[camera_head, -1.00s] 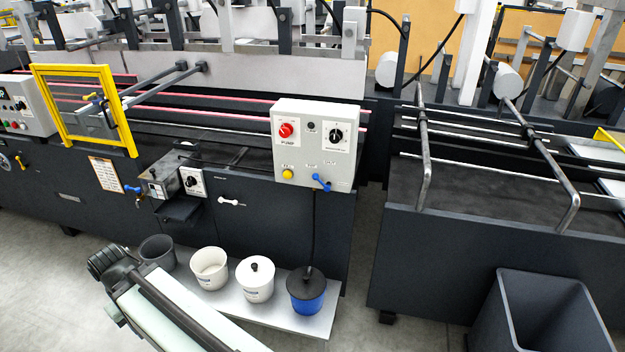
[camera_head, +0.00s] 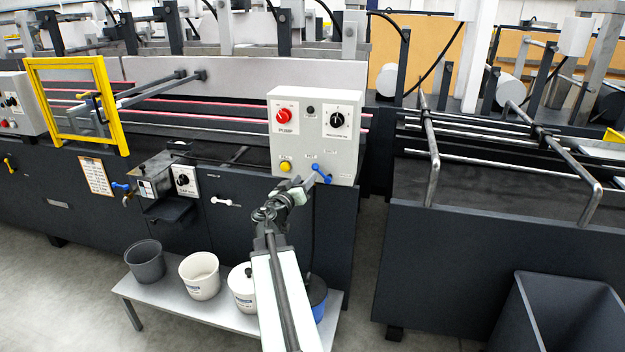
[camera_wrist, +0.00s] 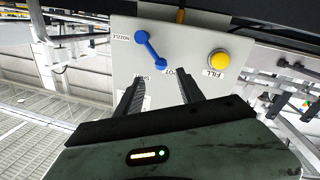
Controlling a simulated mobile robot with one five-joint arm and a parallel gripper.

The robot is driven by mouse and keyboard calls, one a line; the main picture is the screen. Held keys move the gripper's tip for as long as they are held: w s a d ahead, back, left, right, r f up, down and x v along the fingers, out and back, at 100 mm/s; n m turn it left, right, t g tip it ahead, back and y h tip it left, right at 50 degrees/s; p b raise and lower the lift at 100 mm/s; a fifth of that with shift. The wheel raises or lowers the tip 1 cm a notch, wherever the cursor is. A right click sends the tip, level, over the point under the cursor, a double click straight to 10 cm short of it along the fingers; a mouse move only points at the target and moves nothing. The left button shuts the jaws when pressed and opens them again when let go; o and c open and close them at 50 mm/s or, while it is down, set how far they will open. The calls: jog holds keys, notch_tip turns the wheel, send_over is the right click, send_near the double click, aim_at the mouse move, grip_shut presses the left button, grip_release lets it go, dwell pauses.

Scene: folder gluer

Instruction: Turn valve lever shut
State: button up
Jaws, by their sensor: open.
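The blue valve lever (camera_head: 322,173) is on the lower front of the grey control box (camera_head: 350,165). In the wrist view the lever (camera_wrist: 151,49) slants between the NOZZLE and POT labels, with its lower end beside POT. A SHUT label sits below it, close to the left finger. My gripper (camera_head: 296,184) is raised in front of the box's lower edge, just left of the lever. In the wrist view its two fingers (camera_wrist: 160,90) are apart and empty. The lever lies beyond the fingertips, apart from them.
A yellow FILL button (camera_head: 285,166) is left of the lever; it also shows in the wrist view (camera_wrist: 219,60). A red pump knob (camera_head: 283,116) and a black knob (camera_head: 337,120) are above. Pots stand on a low bench (camera_head: 170,310) below. A dark bin (camera_head: 555,315) is at right.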

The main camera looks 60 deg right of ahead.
aim_at(314, 168)
jog(key=d, duration=0.2)
jog(key=w+d, duration=0.1)
jog(key=d, duration=0.4)
jog(key=shift+w+d, duration=0.15)
jog(key=shift+d, duration=0.15)
grip_shut()
dwell(0.9)
